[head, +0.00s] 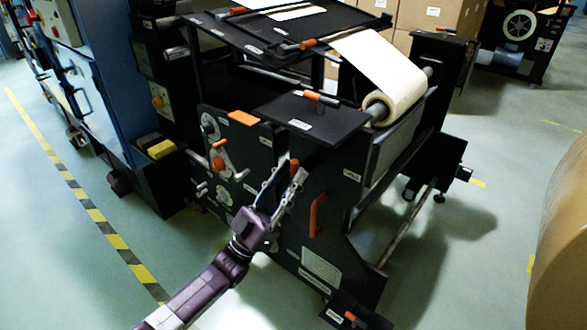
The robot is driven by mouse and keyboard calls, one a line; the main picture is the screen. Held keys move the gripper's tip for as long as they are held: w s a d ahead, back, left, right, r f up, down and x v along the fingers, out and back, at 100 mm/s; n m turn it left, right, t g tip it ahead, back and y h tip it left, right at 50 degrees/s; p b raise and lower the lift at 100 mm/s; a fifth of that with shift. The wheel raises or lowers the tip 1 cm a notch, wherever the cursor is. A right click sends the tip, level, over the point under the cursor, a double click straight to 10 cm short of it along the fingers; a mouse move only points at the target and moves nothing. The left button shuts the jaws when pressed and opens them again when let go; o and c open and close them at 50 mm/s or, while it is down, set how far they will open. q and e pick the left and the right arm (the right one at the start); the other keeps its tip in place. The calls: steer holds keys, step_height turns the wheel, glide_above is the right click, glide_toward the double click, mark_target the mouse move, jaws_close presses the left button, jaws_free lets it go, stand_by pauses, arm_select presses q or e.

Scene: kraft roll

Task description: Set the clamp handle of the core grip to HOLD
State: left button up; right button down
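My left gripper (288,175) is in front of the dark side panel of the machine (330,245), with its two fingers apart. An upright orange handle (293,166) shows at its fingertips, partly hidden by a finger. I cannot tell whether the fingers touch it. Another orange-tipped lever (218,161) sits to the left on the panel, and an orange bar handle (316,213) sits to the right. The labels are too small to read, so I cannot tell which handle is the core grip's clamp or where HOLD is. My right gripper is not in view.
A pale paper roll (395,90) sits at the machine's upper right. A black shelf (312,117) juts out above my gripper. A large brown roll (560,240) stands at the right edge. A blue cabinet (95,80) is at left. Floor is clear in front.

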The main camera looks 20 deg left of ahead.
arm_select(q)
steer(key=v, duration=1)
steer(key=shift+w+f, duration=0.1)
